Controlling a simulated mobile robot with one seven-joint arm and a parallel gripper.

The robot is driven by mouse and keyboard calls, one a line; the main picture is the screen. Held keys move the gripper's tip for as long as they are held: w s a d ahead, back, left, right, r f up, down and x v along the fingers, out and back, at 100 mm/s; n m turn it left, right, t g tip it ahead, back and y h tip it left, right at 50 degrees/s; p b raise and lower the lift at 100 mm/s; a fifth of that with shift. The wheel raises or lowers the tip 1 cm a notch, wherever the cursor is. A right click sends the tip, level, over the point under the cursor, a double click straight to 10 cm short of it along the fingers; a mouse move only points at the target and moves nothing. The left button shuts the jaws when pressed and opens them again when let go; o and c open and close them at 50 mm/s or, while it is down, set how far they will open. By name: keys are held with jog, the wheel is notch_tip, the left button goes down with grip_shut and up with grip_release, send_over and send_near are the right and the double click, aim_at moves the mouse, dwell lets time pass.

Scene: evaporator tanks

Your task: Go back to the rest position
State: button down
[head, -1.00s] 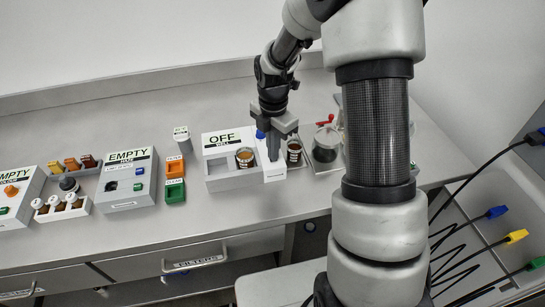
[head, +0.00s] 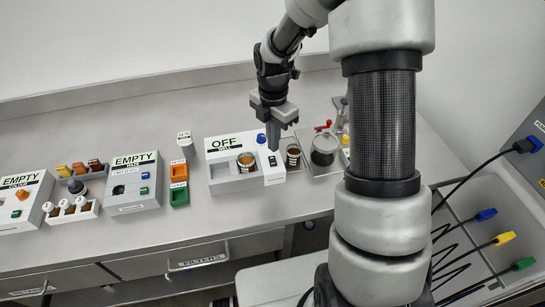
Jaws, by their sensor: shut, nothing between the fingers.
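My gripper (head: 273,148) points down above the right end of the white OFF/WELL box (head: 222,172). Its fingers are shut and hold nothing. The box carries a blue knob (head: 261,138) just left of the fingers, and an amber-filled beaker (head: 246,162) sits in its well. A second amber beaker (head: 293,155) stands just right of the box on a metal tray. My arm comes down from the top of the picture, and its large links cover the right part of the bench.
Right of the gripper stand a dark pot (head: 324,148) and a red-handled part (head: 323,127). Leftward are orange and green bins (head: 179,172), the EMPTY/HAZE box (head: 133,183), a vial rack (head: 70,213) and the EMPTY/COLOUR box (head: 22,200). Rear bench is clear.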

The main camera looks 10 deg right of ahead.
jog(key=shift+r, duration=0.4)
